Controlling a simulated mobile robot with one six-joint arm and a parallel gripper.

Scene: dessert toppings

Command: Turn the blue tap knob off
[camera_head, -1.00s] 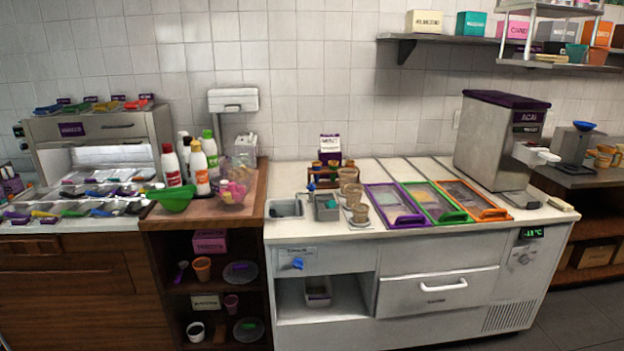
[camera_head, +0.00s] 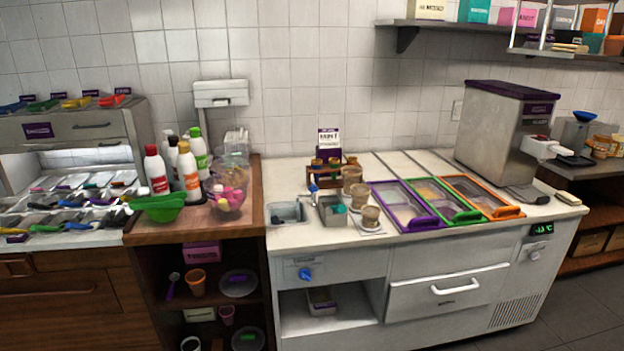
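The blue tap knob (camera_head: 305,274) sits on a small pale panel on the front of the white counter, left of centre, above an open shelf. Its exact turn angle is too small to tell. A small sink basin (camera_head: 287,215) is set into the counter top above it. A blue-topped thing (camera_head: 313,188), perhaps part of the tap, stands at the basin's right edge. My gripper is not in view.
The counter (camera_head: 330,245) holds purple, green and orange framed lids (camera_head: 445,203) and an acai machine (camera_head: 505,130). A wooden cabinet (camera_head: 135,240) with bottles and a green bowl (camera_head: 160,207) stands left. Nothing blocks the knob's front.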

